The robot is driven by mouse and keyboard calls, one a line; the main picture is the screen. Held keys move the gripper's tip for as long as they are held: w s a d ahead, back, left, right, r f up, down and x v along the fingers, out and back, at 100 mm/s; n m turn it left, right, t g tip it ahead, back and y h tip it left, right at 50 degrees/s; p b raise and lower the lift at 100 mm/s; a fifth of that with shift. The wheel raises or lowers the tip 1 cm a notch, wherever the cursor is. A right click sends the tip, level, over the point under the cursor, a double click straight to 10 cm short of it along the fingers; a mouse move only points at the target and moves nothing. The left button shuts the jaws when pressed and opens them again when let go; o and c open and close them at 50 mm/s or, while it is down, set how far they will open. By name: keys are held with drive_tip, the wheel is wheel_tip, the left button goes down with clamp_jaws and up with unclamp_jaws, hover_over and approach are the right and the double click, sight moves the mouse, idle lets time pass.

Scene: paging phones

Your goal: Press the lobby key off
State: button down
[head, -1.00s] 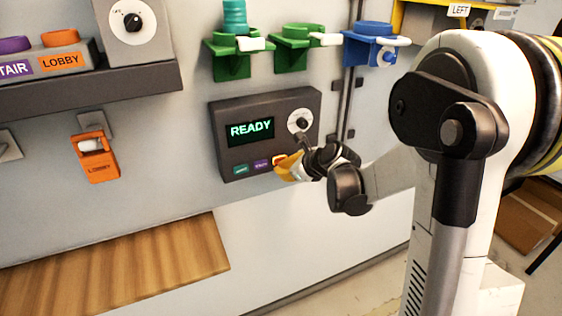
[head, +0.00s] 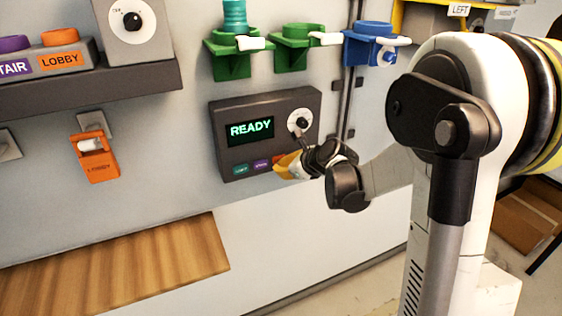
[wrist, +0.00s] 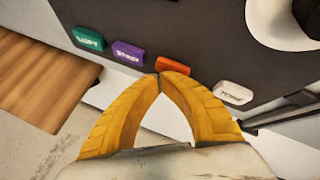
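The dark panel (head: 267,105) on the wall shows READY on its screen (head: 250,131). Along its lower edge is a row of keys. The orange key (head: 279,160) has the colour of the LOBBY labels elsewhere; its own lettering is not readable. It looks dull and unlit. In the wrist view the orange key (wrist: 173,66) is just beyond my fingertips, partly covered by them. My gripper (wrist: 160,76) has its yellow fingertips together with nothing between them. I cannot tell whether they touch the key. My gripper (head: 283,167) also shows in the head view.
A teal key (wrist: 89,39), a purple key (wrist: 128,52) and a white key (wrist: 233,92) share the row. A knob (head: 302,122) sits above right on the panel. Green holders (head: 230,62) and a blue holder (head: 370,48) are above. A wooden surface (head: 120,265) is lower left.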

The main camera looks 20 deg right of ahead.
drive_tip(key=shift+s, duration=0.4)
drive_tip(key=s, duration=0.6)
drive_tip(key=shift+d, duration=0.15)
idle(0.4)
